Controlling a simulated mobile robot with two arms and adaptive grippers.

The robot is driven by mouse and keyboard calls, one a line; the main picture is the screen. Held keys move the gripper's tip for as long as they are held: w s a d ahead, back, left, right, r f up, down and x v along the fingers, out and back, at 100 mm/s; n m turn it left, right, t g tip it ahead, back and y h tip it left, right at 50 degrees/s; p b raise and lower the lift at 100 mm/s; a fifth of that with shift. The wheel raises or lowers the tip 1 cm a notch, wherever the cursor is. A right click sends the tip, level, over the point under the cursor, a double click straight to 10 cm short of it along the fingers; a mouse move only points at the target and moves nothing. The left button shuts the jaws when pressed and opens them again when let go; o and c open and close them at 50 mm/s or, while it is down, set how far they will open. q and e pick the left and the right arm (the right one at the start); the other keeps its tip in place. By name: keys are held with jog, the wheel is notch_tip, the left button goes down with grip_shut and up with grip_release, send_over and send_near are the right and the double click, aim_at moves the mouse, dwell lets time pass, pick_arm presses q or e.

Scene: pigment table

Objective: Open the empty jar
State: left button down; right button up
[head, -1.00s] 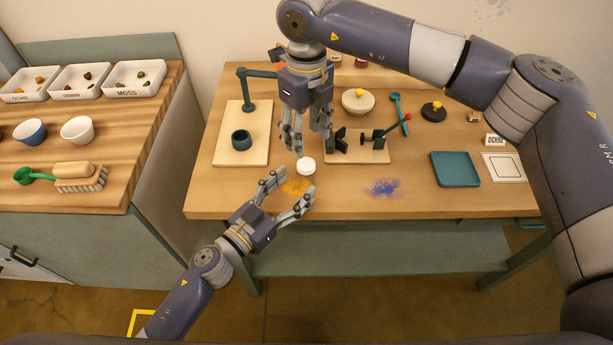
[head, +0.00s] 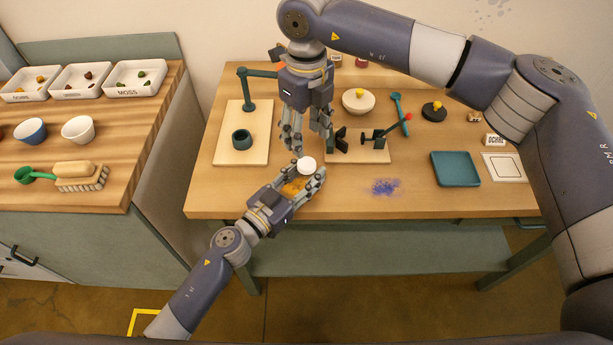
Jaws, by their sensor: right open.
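The jar with a white lid (head: 307,165) stands near the front of the pigment table, and its body is mostly hidden by my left gripper. My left gripper (head: 304,175) reaches in from the lower left with its fingers spread around the jar, one on each side. I cannot tell whether the fingers touch it. My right gripper (head: 310,145) points down just behind and above the white lid. Its fingers are open and empty.
Orange powder (head: 294,187) lies by the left gripper and blue powder (head: 385,187) to the right. A clamp stand (head: 370,138) stands right of the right gripper. A board with a teal ring holder (head: 242,140) is at left, a teal tray (head: 455,169) at right.

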aim_at(307, 163)
jog(key=m, duration=0.5)
jog(key=shift+m, duration=0.4)
jog(key=m, duration=0.3)
jog(key=shift+m, duration=0.3)
jog(key=m, duration=0.3)
jog(key=shift+m, duration=0.4)
jog(key=m, duration=0.3)
jog(key=shift+m, duration=0.4)
jog(key=m, duration=0.9)
jog(key=shift+m, duration=0.3)
jog(key=shift+f, duration=4)
